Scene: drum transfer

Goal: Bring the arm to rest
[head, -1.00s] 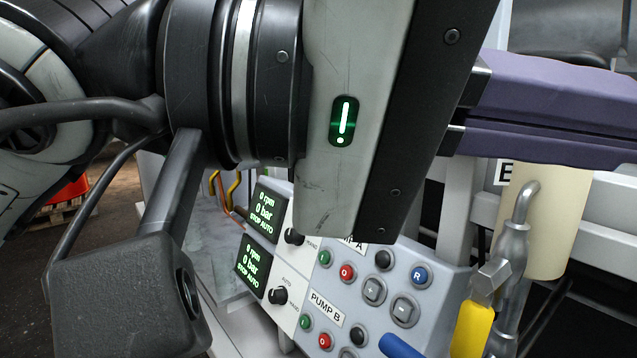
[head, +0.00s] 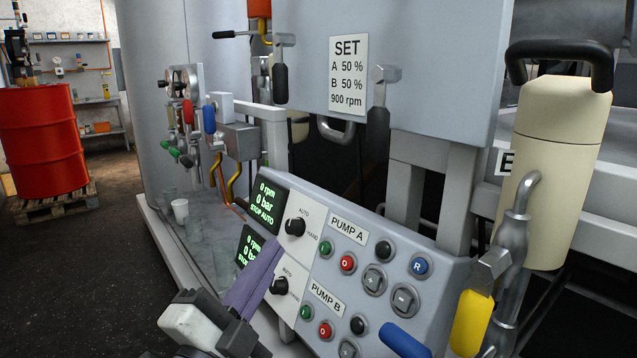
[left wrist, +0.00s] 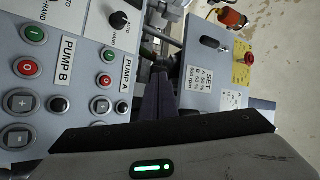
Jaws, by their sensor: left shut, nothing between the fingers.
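My left gripper (head: 256,277) is low in the head view, in front of the pump control panel (head: 385,250). Its purple fingers are shut together with nothing between them, and they cover part of the panel's left side. The fingers also show in the left wrist view (left wrist: 160,95), pointing away past the panel's edge. I cannot tell whether they touch the panel. My right gripper does not show.
The panel carries two dark displays, black knobs and several buttons. A sign board (head: 430,60) reading SET stands behind it. A cream canister (head: 556,160) and a yellow-handled valve (head: 472,322) are at right. A red drum (head: 42,138) stands on a pallet at far left, with open floor before it.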

